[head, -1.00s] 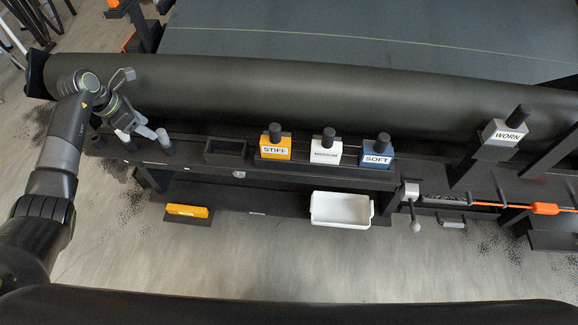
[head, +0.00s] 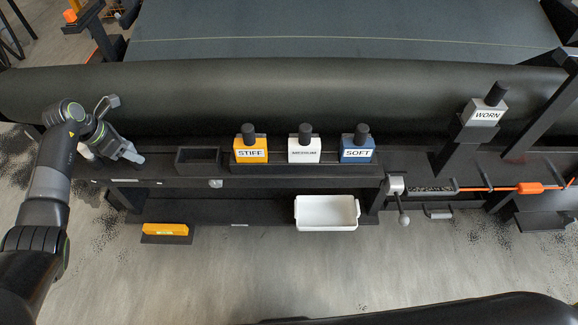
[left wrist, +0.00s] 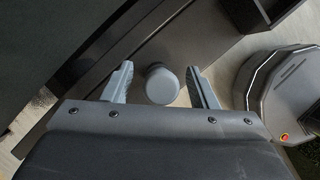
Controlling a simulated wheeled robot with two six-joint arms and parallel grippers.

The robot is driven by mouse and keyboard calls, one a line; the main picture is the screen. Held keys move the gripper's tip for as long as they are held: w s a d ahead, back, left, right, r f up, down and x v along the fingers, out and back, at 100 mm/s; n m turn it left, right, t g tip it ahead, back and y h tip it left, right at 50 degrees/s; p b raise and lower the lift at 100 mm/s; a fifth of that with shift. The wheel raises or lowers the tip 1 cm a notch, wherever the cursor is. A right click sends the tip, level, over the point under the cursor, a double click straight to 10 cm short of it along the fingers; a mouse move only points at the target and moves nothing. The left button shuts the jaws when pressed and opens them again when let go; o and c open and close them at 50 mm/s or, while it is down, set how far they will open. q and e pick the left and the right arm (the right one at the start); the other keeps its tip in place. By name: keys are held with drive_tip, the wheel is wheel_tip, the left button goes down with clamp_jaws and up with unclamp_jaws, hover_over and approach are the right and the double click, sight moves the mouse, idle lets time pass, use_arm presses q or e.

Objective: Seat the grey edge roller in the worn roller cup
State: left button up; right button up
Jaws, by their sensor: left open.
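The grey edge roller (left wrist: 161,84) shows end-on as a round grey cap in the left wrist view. It stands between the two spread fingers of my left gripper (left wrist: 160,86), with a gap on each side. In the head view my left gripper (head: 112,154) is low over the left end of the dark bench, open, and I cannot make out the roller there. A grey block labelled WORN (head: 485,115), with a black cylinder on top, sits on a dark stand at the right. I cannot pick out a roller cup. My right gripper is not in view.
An empty black tray (head: 198,168) lies right of my gripper. Blocks labelled STIFF (head: 251,154), MEDIUM (head: 304,153) and SOFT (head: 357,154) follow along the bench. A white bin (head: 327,226) and a yellow block (head: 166,229) are lower down. A long dark roll (head: 300,95) runs behind.

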use_arm(q)
drive_tip(key=c, duration=1.1)
drive_tip(key=shift+a, duration=0.1)
